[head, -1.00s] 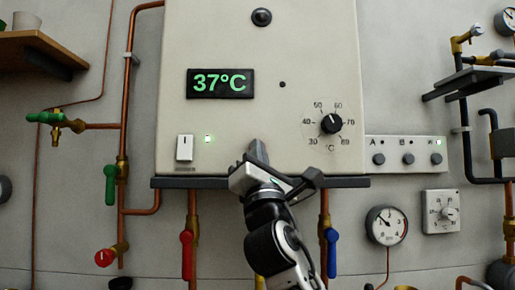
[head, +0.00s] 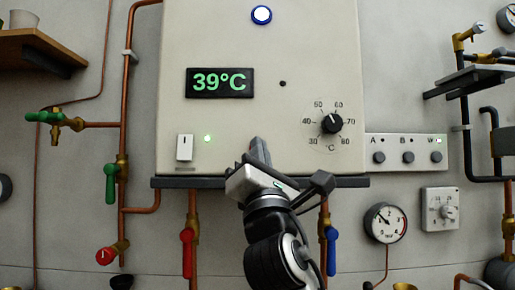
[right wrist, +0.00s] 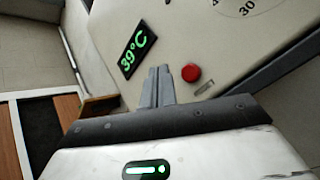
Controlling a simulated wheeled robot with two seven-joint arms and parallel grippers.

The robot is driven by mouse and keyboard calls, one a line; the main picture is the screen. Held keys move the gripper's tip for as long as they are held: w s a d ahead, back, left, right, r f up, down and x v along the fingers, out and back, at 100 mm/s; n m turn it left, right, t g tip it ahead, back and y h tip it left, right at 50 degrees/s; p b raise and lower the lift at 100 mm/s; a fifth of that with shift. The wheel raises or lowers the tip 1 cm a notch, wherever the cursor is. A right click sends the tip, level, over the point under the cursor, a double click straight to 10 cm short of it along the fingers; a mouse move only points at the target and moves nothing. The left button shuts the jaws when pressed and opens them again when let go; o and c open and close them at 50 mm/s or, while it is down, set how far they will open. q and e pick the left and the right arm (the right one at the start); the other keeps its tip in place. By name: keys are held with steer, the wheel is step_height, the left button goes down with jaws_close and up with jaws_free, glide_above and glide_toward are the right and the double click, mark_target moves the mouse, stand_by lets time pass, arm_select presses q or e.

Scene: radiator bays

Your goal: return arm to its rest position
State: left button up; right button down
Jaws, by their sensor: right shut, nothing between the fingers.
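My right gripper (head: 256,154) is in front of the lower middle of the cream heater box (head: 225,45), with its fingers together and nothing between them. In the right wrist view its fingers (right wrist: 157,86) point toward the box front, beside a red round button (right wrist: 191,73). I cannot tell whether they touch the panel. The head view does not show this red button. The box's display (head: 220,83) reads 39°C, and it also shows in the right wrist view (right wrist: 137,54). A round lamp (head: 261,15) at the top glows blue-white. My left gripper is not in view.
A dark ledge (head: 200,182) runs under the box. Red (head: 187,252) and blue (head: 331,250) valve handles hang below, the blue one close beside my arm. A dial (head: 331,123), a switch panel (head: 406,153) and a gauge (head: 385,222) are on the right. Copper pipes line the left.

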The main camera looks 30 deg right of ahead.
steer(key=shift+f, duration=0.1)
stand_by(0.3)
steer(key=w+a+f+m+g+y, duration=0.2)
steer(key=f+y, duration=0.2)
steer(key=f, duration=0.7)
steer(key=w+a+f+m+g+y, duration=0.1)
steer(key=w+a+f+g+y, duration=0.2)
steer(key=f, duration=0.8)
steer(key=w+a+f+m+g+y, duration=0.15)
steer(key=f+y, duration=0.25)
steer(key=f, duration=0.8)
steer(key=s+a+f+m+g+y, duration=0.1)
steer(key=s+a+f+m+g, duration=0.2)
steer(key=f, duration=0.6)
steer(key=s+a+f+m+y, duration=0.15)
steer(key=s+f+m, duration=0.25)
steer(key=f, duration=0.4)
steer(key=s+a+f+m+g+y, duration=0.1)
steer(key=s+a+f+m+g, duration=0.2)
steer(key=s+f+m, duration=0.6)
steer(key=s+f+g, duration=0.1)
steer(key=s+f, duration=0.4)
steer(key=s, duration=0.2)
steer(key=shift+f+g, duration=0.2)
steer(key=shift+g, duration=0.15)
steer(key=shift+s+y, duration=0.1)
steer(key=shift+y, duration=0.15)
